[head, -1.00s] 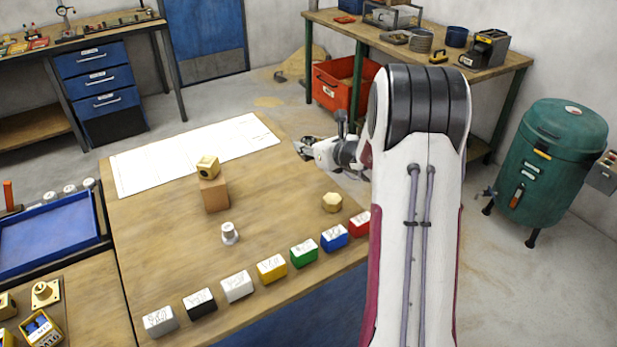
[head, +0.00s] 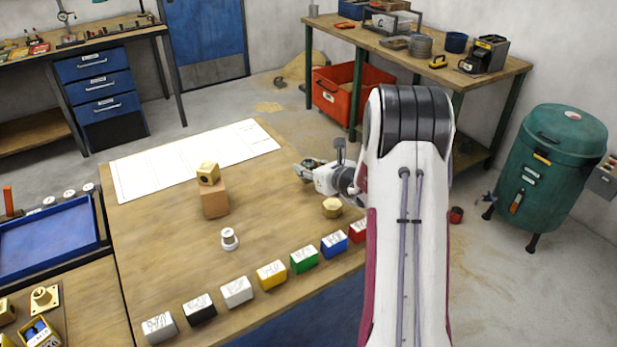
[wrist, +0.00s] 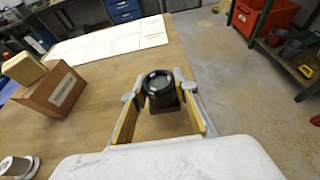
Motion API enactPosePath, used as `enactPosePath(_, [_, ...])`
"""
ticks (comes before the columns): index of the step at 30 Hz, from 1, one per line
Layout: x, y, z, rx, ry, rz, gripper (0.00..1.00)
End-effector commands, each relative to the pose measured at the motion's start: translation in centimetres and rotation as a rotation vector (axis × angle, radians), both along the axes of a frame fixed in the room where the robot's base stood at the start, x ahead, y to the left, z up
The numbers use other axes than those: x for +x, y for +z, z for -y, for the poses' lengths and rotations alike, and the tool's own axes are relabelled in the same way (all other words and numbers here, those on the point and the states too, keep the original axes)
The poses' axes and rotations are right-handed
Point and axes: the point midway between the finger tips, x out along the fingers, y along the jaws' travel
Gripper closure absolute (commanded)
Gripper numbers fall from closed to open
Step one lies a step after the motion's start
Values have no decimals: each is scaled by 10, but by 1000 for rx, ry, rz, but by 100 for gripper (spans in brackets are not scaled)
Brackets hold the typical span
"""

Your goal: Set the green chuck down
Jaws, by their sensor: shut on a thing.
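My gripper (wrist: 160,90) is shut on a dark round piece (wrist: 160,86) with a squarish lower part, held between its two fingertips in the wrist view. I take it for the green chuck, though it looks nearly black and its green is hard to make out. In the head view my gripper (head: 308,168) is over the right part of the wooden table (head: 165,260), near its right edge. The held piece is too small there to tell apart. In the wrist view the table (wrist: 95,120) lies below and left of it; no contact with the table shows.
A cardboard block (head: 214,198) bears a brass cube (head: 208,173). A white-and-grey knob (head: 229,239) and a brass piece (head: 332,207) stand on the table. Several coloured labelled blocks line the front edge, including a green one (head: 304,260). A white sheet (head: 150,172) lies at the back.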

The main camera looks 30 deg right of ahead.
Motion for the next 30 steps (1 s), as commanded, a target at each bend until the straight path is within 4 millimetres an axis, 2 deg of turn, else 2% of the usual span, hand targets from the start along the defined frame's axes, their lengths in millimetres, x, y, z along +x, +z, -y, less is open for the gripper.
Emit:
enactPosePath(12, [0, -32, 0, 0, 0, 3, 100])
enactPosePath(28, [0, -37, 0, -1, -1, 2, 100])
enactPosePath(29, [0, -38, 0, 0, 0, -1, 64])
enactPosePath(30, [0, -38, 0, 0, 0, -1, 55])
